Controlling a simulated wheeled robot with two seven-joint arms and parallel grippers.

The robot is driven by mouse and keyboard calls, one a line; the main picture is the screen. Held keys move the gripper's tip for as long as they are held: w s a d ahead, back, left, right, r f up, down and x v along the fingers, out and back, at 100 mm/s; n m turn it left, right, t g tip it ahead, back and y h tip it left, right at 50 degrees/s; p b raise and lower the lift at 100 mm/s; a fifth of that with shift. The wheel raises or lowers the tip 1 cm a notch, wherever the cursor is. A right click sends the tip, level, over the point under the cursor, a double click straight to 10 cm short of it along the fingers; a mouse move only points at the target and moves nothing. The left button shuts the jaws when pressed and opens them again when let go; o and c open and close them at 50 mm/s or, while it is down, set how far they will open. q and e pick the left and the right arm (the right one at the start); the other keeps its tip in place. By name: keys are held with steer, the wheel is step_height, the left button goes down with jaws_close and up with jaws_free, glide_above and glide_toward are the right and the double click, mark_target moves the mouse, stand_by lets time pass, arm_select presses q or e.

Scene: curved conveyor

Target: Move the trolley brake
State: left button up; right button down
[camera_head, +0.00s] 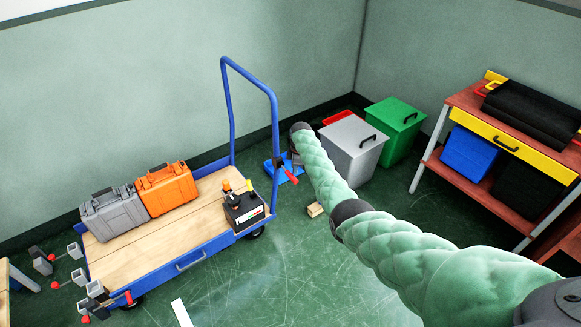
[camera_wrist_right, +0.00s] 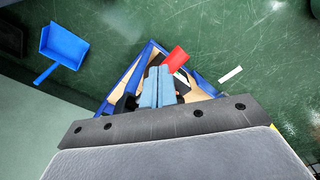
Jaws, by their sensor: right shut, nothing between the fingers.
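The blue trolley (camera_head: 205,245) has a wooden deck and a tall blue handle (camera_head: 250,75). A red lever (camera_head: 290,177), which looks like the trolley brake, sits on a dark mount low on the handle's right post. In the right wrist view the red paddle (camera_wrist_right: 174,59) shows just beyond my fingertips. My right gripper (camera_head: 296,160) is close to the red lever, partly hidden by its own wrist. In the wrist view its two blue-grey fingers (camera_wrist_right: 157,72) are together, with nothing between them. I cannot tell whether they touch the lever. My left gripper is not in view.
A grey case (camera_head: 114,213), an orange case (camera_head: 167,190) and a black box (camera_head: 243,208) stand on the deck. A blue dustpan (camera_wrist_right: 62,45) lies on the floor by the handle. Grey (camera_head: 350,155) and green (camera_head: 398,120) bins and a red workbench (camera_head: 465,100) stand right.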

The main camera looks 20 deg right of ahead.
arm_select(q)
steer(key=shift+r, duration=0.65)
arm_select(e)
steer(key=shift+s+d+r, duration=0.15)
steer(key=shift+d, duration=0.25)
steer(key=shift+s+d+r, duration=0.1)
steer(key=shift+d+r, duration=0.05)
steer(key=shift+d, duration=0.2)
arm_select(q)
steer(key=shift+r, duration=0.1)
